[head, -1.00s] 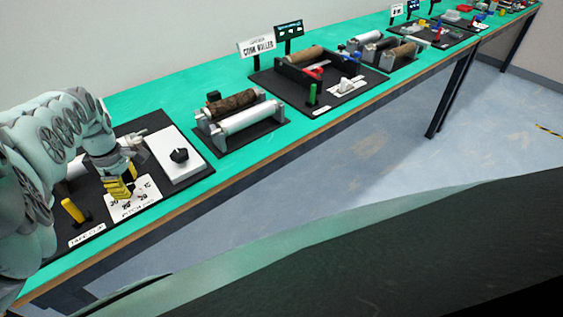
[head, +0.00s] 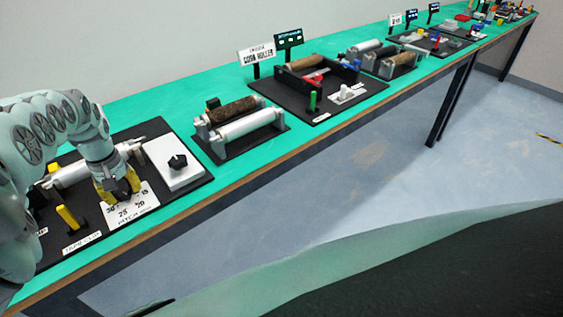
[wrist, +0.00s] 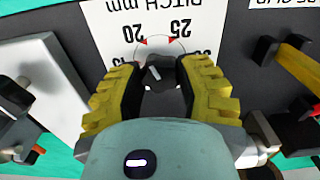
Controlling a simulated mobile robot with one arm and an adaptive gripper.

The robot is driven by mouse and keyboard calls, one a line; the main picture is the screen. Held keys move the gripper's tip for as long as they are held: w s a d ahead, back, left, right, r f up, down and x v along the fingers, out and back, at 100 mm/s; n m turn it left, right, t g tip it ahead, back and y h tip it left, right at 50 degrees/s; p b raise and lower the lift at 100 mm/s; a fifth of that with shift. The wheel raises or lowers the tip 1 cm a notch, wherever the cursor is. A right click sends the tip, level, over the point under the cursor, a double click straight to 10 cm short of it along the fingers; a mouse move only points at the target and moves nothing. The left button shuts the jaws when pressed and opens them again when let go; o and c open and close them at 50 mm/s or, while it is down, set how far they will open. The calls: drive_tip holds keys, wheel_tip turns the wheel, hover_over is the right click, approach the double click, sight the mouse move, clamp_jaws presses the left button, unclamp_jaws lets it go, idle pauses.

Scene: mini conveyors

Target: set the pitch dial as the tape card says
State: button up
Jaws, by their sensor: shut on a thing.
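The pitch dial's dark knob (wrist: 163,76) sits on a white scale plate (wrist: 125,15) marked "PITCH mm", shown upside down in the wrist view. I can read 20 and 25, with other figures partly covered. The knob's pale pointer line slants toward the gap between 20 and 25, nearer the 20 side. My gripper (wrist: 163,92) has its yellow fingers shut on the knob from both sides. In the head view my gripper (head: 121,190) is down on the plate (head: 140,205). I cannot make out the tape card.
A yellow lever (head: 69,216) stands left of the plate, by a "TAPE CLIP" label. A white box with a black knob (head: 177,161) lies to the right. A silver roller (head: 80,172) lies behind. Other roller stations and a "CORK ROLLER" sign (head: 258,52) stand farther along the green bench.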

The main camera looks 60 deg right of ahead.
drive_tip(key=m+b, duration=0.1)
drive_tip(key=m, duration=0.4)
drive_tip(key=shift+f+b, duration=0.15)
drive_tip(key=shift+b, duration=0.25)
drive_tip(key=m+b, duration=0.1)
drive_tip(key=m, duration=0.5)
drive_tip(key=shift+b, duration=0.35)
drive_tip(key=m+b, duration=0.1)
drive_tip(key=m, duration=0.4)
drive_tip(key=shift+b, duration=0.35)
drive_tip(key=m+b, duration=0.1)
drive_tip(key=m, duration=0.5)
drive_tip(key=shift+b, duration=0.3)
clamp_jaws()
drive_tip(key=o, duration=1.2)
unclamp_jaws()
drive_tip(key=shift+r, duration=0.2)
